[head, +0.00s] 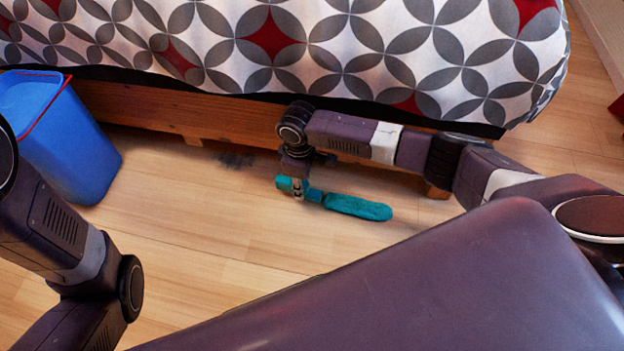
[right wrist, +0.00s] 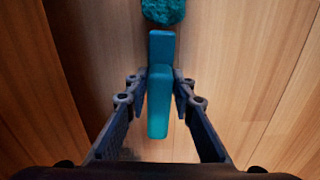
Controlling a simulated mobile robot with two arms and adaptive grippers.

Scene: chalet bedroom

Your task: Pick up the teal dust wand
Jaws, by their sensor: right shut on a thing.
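The teal dust wand (head: 357,207) is at the floor in front of the bed, its fuzzy head pointing right in the head view. My right gripper (head: 299,190) is shut on its handle, near the left end. In the right wrist view the handle (right wrist: 159,100) lies between the two fingers of my right gripper (right wrist: 160,88), with the fuzzy head at the top edge. Whether the wand touches the floor I cannot tell. My left arm shows at the left of the head view, but its gripper is out of view.
A blue bin (head: 75,150) stands at the left by the bed. The bed (head: 300,45) with its patterned cover and wooden frame runs along the back. A dark smudge of dust (head: 234,159) lies on the floor near the frame. The wooden floor (head: 200,235) in front is clear.

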